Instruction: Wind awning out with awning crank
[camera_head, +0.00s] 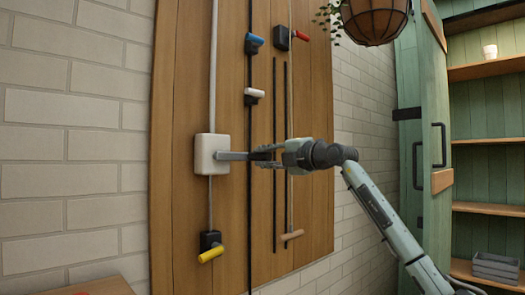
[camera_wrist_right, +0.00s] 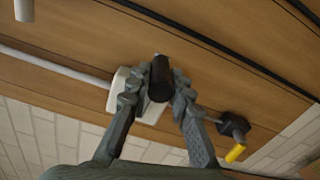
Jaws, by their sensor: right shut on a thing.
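A white crank box (camera_head: 212,161) is mounted on the left part of the wooden wall panel, with a pale rod above it and a thin rod below. A grey crank arm (camera_head: 234,156) sticks out from the box to the right. My right gripper (camera_head: 266,155) is shut on the dark crank handle at the arm's end. In the right wrist view the black handle (camera_wrist_right: 160,80) lies between both fingers, with the white box (camera_wrist_right: 124,92) behind it. My left gripper is not in view. No awning cloth shows.
Other handles on the panel are blue (camera_head: 254,40), red (camera_head: 299,36), white (camera_head: 254,93), yellow (camera_head: 211,254) and wooden (camera_head: 292,235). A hanging planter (camera_head: 374,20) is at upper right. A green cabinet with shelves (camera_head: 488,140) stands at right, holding a grey crate (camera_head: 496,267).

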